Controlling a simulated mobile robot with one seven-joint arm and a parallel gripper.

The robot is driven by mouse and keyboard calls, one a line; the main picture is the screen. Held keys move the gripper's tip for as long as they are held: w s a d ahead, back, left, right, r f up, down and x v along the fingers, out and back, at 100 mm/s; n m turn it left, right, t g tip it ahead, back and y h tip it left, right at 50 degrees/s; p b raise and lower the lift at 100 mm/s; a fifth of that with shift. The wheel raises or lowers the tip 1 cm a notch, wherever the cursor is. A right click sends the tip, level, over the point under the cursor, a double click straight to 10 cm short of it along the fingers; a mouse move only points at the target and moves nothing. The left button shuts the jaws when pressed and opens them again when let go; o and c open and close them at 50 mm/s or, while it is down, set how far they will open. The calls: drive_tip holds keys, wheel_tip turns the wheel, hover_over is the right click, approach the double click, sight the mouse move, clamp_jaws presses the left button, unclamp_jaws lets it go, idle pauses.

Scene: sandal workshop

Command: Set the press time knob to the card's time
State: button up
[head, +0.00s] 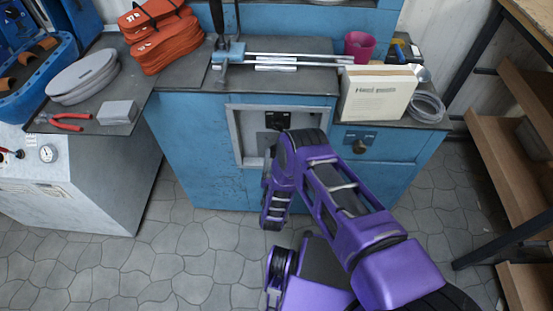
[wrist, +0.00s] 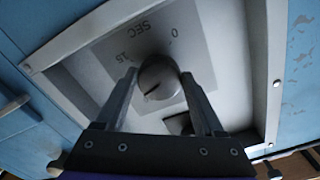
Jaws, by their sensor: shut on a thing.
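The press time knob (wrist: 160,82) is a round grey knob on a pale dial plate in a recessed panel, seen in the wrist view. The plate carries "0", "15" and "SEC", appearing turned over. A dark mark on the knob points to the lower left. My gripper (wrist: 159,80) has one finger on each side of the knob and is shut on it. In the head view the panel frame (head: 236,133) shows, but my arm hides the knob and fingers. A cream card or box (head: 378,92) stands on the bench; its print is too small to read.
Another dark knob (head: 360,147) sits on the blue cabinet (head: 195,150) right of the panel. The bench holds orange soles (head: 160,35), a metal rod tool (head: 285,60), a pink cup (head: 360,46) and a clear coil (head: 427,107). A wooden shelf (head: 510,150) stands at right.

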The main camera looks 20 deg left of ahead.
drive_tip(key=m, duration=1.1)
drive_tip(key=shift+a+r+m, duration=0.15)
drive_tip(key=shift+r+m, duration=0.05)
drive_tip(key=shift+m, duration=0.2)
idle(0.3)
drive_tip(key=o, duration=1.4)
drive_tip(key=shift+c, duration=0.2)
drive_tip(key=shift+s, duration=0.1)
drive_tip(key=p+v, duration=0.1)
drive_tip(key=v, duration=1.1)
drive_tip(key=shift+p, duration=0.4)
